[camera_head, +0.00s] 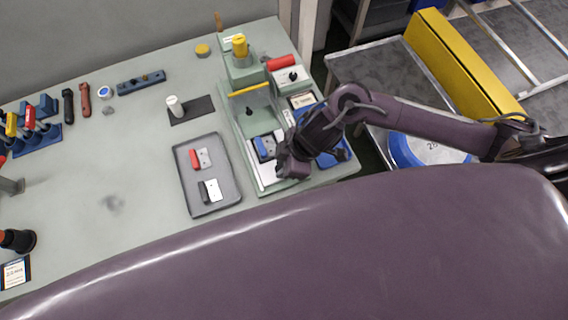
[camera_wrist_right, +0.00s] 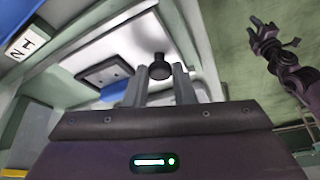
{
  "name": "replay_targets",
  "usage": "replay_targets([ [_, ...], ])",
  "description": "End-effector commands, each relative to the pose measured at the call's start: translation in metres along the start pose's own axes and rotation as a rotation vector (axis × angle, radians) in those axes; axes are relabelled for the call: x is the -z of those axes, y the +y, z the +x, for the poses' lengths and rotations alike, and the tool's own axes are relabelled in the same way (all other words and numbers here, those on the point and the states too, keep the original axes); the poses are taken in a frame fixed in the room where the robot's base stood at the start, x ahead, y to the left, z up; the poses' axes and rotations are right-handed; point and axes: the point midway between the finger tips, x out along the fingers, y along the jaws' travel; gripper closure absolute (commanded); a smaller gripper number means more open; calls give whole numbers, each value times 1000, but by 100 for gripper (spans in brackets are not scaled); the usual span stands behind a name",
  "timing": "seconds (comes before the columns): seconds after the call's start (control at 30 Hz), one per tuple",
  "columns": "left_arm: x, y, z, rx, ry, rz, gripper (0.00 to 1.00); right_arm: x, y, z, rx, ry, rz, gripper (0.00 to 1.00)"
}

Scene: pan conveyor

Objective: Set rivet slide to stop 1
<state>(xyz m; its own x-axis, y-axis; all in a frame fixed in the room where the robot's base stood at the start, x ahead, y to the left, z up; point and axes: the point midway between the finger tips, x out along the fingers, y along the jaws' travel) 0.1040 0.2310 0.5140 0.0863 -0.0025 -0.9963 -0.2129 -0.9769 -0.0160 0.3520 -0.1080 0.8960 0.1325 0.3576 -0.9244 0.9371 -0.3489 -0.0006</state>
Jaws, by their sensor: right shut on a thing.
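A long green fixture (camera_head: 240,130) stands at the right end of the bench, with a yellow bar across it and a black knob (camera_head: 249,112) on its bed. My right gripper (camera_head: 287,172) is over the fixture's near end, its jaws largely hidden by its own body. In the right wrist view, its two grey fingers (camera_wrist_right: 162,85) are on either side of a black round knob (camera_wrist_right: 158,66), over a pale plate (camera_wrist_right: 125,45). I cannot tell which stop the slide is at. A purple arm with a gripper (camera_wrist_right: 275,38) shows at that view's upper right, its jaw opening unclear.
A grey tray (camera_head: 215,208) with two small parts lies left of the fixture. A dark mat (camera_head: 203,110) with a white-topped piece lies behind it. A red-handled block (camera_head: 290,75) stands at the back right. Bench left of the tray is mostly clear.

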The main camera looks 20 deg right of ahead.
Motion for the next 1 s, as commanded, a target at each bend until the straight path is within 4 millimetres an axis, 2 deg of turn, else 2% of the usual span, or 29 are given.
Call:
replay_targets([
  [0.23,2,-1,-10,1,2,-1,64,21,52,5,-8,4,3,100],
  [0.4,5,-1,-10,1,6,-1,64,30,75,10,-6,3,2,100],
  [0.77,7,-1,-10,2,9,-1,64,32,80,11,-2,4,1,100],
  [0.8,7,-1,-10,1,9,-1,64,32,80,11,-2,4,1,76],
  [0.97,6,-1,-10,1,9,0,64,31,79,11,-2,3,1,55],
  [1.0,6,-1,-10,1,8,0,64,31,79,11,-2,3,1,55],
])
